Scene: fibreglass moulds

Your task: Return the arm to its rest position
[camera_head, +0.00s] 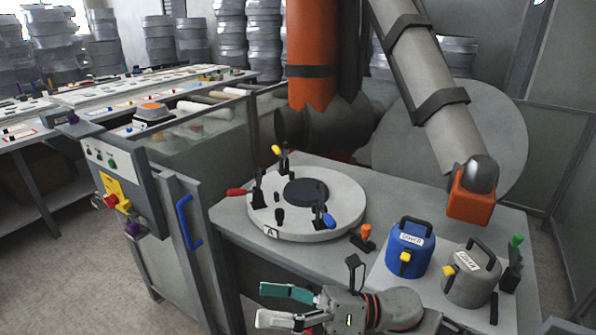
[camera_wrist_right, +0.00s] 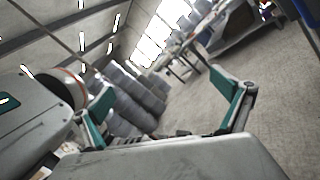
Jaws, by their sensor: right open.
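My right gripper (camera_head: 275,304) is at the bottom centre of the head view, in front of the grey table's front edge. Its fingers point left and stand apart, with nothing between them. My left gripper does not show in either view.
A round fixture plate (camera_head: 340,222) with toggle clamps sits on the grey table (camera_head: 225,214). A blue canister (camera_head: 409,255) and a grey canister (camera_head: 468,284) stand to its right. A cabinet with a blue handle (camera_head: 187,222) stands left. The floor (camera_head: 70,270) further left is clear.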

